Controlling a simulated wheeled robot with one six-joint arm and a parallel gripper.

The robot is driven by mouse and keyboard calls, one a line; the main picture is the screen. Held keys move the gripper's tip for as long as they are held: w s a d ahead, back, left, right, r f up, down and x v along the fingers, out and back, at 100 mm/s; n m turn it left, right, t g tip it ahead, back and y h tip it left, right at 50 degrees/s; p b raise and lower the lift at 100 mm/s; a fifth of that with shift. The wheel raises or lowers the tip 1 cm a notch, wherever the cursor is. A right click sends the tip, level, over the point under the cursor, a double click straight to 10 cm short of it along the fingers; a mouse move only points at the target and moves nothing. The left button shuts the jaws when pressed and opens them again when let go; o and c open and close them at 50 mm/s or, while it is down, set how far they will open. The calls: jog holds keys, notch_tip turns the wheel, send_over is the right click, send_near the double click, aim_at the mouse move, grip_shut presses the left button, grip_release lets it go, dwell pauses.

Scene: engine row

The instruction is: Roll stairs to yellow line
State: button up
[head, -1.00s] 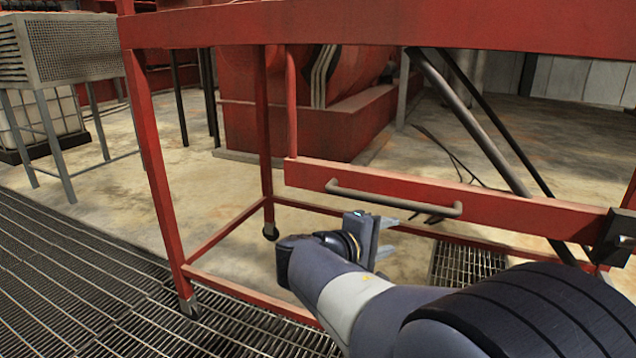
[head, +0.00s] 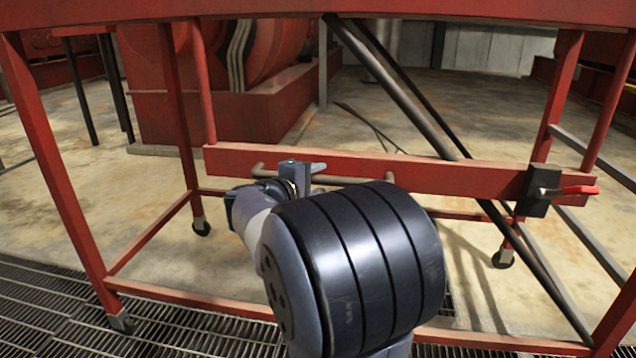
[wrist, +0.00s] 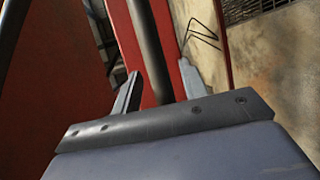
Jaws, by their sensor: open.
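The stairs show as a red wheeled frame (head: 65,190) with a red lower crossbar (head: 440,176). A grey handle bar (head: 350,180) is fixed along that crossbar. My gripper (head: 312,170) overlaps the handle's left part in the head view, and my arm hides some of the bar. In the wrist view my gripper (wrist: 159,72) is open, with the grey handle bar (wrist: 148,40) passing between its two fingers and the red crossbar (wrist: 175,50) behind. I cannot tell whether a finger touches the bar. No yellow line is in view.
A black block with a red lever (head: 575,190) sits at the crossbar's right end. Casters (head: 201,227) stand on the concrete floor. Metal grating (head: 40,310) lies in front. A red engine block (head: 250,95) stands behind the frame. Bare concrete (head: 470,110) extends behind to the right.

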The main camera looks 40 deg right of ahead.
jog(key=shift+w+d+f, duration=0.1)
jog(key=shift+d, duration=0.3)
grip_shut()
dwell(0.4)
